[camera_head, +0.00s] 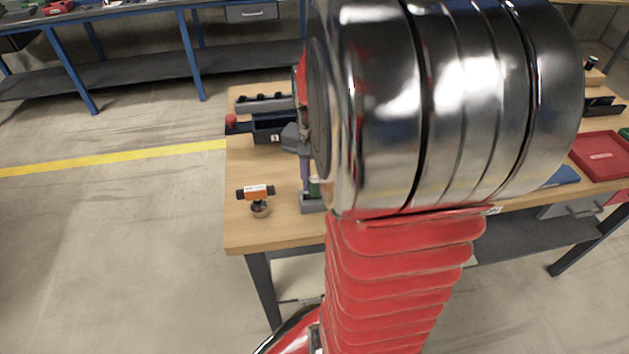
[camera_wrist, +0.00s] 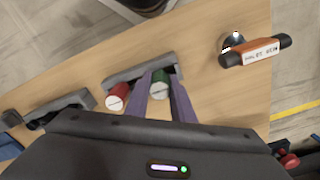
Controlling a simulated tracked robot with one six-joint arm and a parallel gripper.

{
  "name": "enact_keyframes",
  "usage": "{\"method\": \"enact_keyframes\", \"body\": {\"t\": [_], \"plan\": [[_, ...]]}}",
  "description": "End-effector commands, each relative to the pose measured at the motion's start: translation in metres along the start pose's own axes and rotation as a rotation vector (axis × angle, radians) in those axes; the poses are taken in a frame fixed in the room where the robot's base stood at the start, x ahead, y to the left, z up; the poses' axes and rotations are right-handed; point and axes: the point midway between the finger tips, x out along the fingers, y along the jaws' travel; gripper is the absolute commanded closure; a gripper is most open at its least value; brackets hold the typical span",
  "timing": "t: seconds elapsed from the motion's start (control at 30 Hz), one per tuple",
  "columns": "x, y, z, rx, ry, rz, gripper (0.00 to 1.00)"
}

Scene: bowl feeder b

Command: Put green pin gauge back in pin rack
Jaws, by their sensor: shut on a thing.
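The green pin gauge (camera_wrist: 160,85) stands between my gripper's (camera_wrist: 161,78) two purple fingers in the wrist view, and the fingers are shut on it. It is at the right part of the grey pin rack (camera_wrist: 139,71); I cannot tell how deep it sits. A red pin gauge (camera_wrist: 118,95) is to its left at the same rack. In the head view, the pin rack (camera_head: 310,204) shows low beside my arm, with a bit of the green pin gauge (camera_head: 314,187) above it. My arm hides the rest.
An orange gauge with black ends (camera_head: 257,191) rests on a round stand near the left edge of the wooden table (camera_head: 255,232). A dark vise-like fixture with a red knob (camera_head: 231,121) is behind it. A red tray (camera_head: 602,155) lies at the far right.

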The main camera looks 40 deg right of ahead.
Motion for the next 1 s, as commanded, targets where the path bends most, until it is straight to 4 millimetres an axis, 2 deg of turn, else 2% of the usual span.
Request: {"method": "enact_keyframes", "body": {"t": [0.67,0.7,0.93,1.0], "plan": [[0.01,0.0,0.0,0.0,0.0,0.0,1.0],[0.009,0.0,0.0,0.0,0.001,0.0,0.76],[0.009,0.0,0.0,0.0,0.001,0.0,0.6],[0.009,0.0,0.0,0.0,0.001,0.0,0.6]]}}
